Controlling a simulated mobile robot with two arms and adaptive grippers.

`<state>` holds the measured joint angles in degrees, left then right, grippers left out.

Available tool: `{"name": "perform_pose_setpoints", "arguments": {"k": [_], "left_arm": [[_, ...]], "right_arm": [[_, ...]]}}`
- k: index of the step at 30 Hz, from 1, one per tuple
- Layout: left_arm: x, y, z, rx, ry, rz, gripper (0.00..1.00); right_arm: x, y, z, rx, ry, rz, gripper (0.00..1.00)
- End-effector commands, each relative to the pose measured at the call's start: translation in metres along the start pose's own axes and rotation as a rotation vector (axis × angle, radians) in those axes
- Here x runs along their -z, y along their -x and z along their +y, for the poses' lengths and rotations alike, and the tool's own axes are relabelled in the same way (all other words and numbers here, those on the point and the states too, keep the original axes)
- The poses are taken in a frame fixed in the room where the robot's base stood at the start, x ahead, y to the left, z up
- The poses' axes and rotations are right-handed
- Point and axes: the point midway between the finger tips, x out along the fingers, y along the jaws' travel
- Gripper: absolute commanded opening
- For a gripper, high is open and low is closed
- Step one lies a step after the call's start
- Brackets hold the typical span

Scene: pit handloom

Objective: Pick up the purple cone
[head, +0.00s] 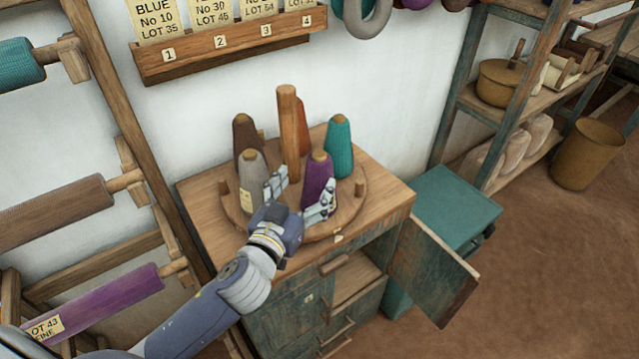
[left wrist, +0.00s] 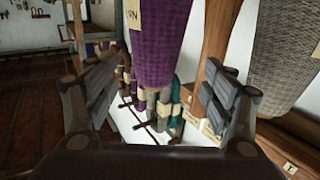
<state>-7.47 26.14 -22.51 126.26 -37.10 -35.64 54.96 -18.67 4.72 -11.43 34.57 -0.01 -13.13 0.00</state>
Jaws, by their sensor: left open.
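The purple cone (head: 318,172) stands upright on a round wooden turntable (head: 349,203) on top of the cabinet. My left gripper (head: 298,194) is open at the front of the turntable, with one finger left of the purple cone and the other in front of its lower part. In the left wrist view the purple cone (left wrist: 156,42) shows large, ahead of and between the open fingers (left wrist: 160,100). The jaws hold nothing; whether a finger touches the cone I cannot tell. My right gripper is in neither view.
A grey cone (head: 250,176) stands close left of my gripper. A central wooden post (head: 289,130), a brown cone (head: 245,134), an orange cone (head: 303,128) and a teal cone (head: 339,146) stand behind. The cabinet door (head: 432,270) hangs open at the right.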

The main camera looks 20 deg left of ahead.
Motion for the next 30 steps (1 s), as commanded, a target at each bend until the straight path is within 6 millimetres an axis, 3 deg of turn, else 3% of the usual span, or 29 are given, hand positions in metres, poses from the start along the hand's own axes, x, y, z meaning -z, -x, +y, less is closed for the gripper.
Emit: {"name": "perform_pose_setpoints", "arguments": {"k": [4,9,13,19,28,29,30], "left_arm": [[0.001,-0.009,0.0,0.001,-0.001,-0.001,0.76],[0.003,-0.021,0.003,0.001,-0.001,0.0,0.76],[0.005,-0.038,0.006,0.002,-0.002,0.0,0.76],[0.002,-0.058,0.007,0.001,-0.001,0.0,0.76],[-0.001,-0.062,0.007,0.001,0.0,-0.002,0.76],[-0.001,-0.062,0.007,0.001,0.0,-0.002,0.73],[0.0,-0.062,0.007,0.001,0.0,-0.002,0.64]], "right_arm": [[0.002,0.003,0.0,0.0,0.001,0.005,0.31],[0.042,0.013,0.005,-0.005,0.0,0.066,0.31],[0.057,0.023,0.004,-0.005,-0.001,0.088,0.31],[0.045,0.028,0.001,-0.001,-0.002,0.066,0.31],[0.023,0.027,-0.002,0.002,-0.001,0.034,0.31],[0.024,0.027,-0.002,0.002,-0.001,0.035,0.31],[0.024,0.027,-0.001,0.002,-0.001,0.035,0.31]]}}
